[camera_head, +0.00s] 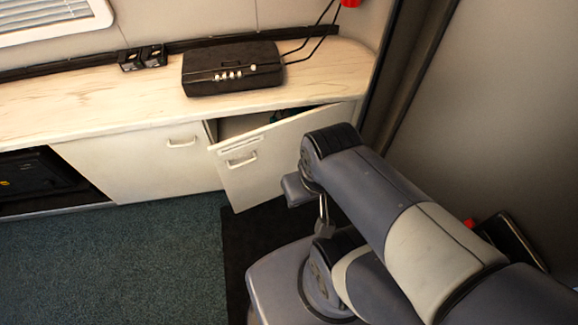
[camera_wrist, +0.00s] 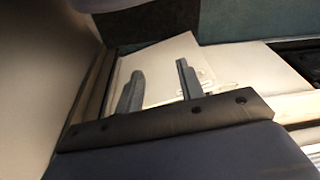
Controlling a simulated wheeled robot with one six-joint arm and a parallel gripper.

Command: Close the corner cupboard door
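The corner cupboard door (camera_head: 270,152) is a white panel with a pale handle (camera_head: 241,161) near its upper left. It stands ajar, its left edge swung out from the cupboard front, with a dark gap (camera_head: 240,125) behind its top. In the wrist view a white panel (camera_wrist: 165,55), apparently this door, lies beyond the fingers. My gripper (camera_wrist: 158,72) shows two grey fingers set apart with nothing between them. I cannot tell whether they touch the panel. In the head view my arm covers the door's right side and mostly hides the gripper.
A pale countertop (camera_head: 120,100) runs above the cupboards and bears a black case (camera_head: 232,68). A shut white cupboard front (camera_head: 140,165) is left of the door, then a dark open recess (camera_head: 38,178). A grey wall (camera_head: 500,100) stands right. The green carpet (camera_head: 120,255) is clear.

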